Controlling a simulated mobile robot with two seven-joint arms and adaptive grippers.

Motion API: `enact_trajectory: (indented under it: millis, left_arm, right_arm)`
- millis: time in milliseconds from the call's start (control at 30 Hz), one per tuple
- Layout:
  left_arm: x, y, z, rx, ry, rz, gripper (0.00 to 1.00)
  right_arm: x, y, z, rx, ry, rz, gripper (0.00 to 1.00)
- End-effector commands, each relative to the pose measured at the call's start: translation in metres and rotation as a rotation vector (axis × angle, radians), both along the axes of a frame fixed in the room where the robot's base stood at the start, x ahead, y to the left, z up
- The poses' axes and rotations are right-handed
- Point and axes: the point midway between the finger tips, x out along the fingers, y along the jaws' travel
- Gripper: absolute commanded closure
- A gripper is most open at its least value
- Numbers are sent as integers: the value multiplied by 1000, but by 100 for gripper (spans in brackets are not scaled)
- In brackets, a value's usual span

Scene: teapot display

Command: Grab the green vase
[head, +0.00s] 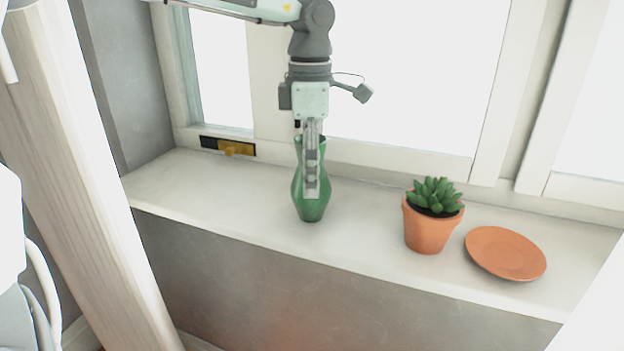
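The green vase (312,207) stands upright on the white window sill (235,200), left of the potted plant. My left gripper (311,190) points straight down at the vase, with its arm coming in from the upper left. Its fingers overlap the middle of the vase in the picture and hide part of its neck and body. The fingers are seen edge-on, so I cannot tell whether they are closed on the vase. My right gripper is not in view.
A terracotta pot (428,233) with a green succulent (435,196) stands right of the vase. A terracotta saucer (505,253) lies further right. A black and yellow object (228,147) is at the back left against the window frame. A wooden post (75,170) rises at the left.

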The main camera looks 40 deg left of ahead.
Motion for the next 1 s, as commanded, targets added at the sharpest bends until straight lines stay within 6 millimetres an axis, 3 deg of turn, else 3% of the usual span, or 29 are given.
enact_trajectory:
  millis: [167,400,900,1000]
  left_arm:
    - [0,0,-19,-2,-1,1,15]
    - [0,0,-21,-2,-3,1,15]
    - [0,0,-20,-2,-3,1,76]
    - [1,0,-20,-1,-5,1,79]
  right_arm:
    - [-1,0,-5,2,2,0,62]
    - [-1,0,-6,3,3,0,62]
    - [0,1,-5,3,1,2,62]
    - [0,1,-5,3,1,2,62]
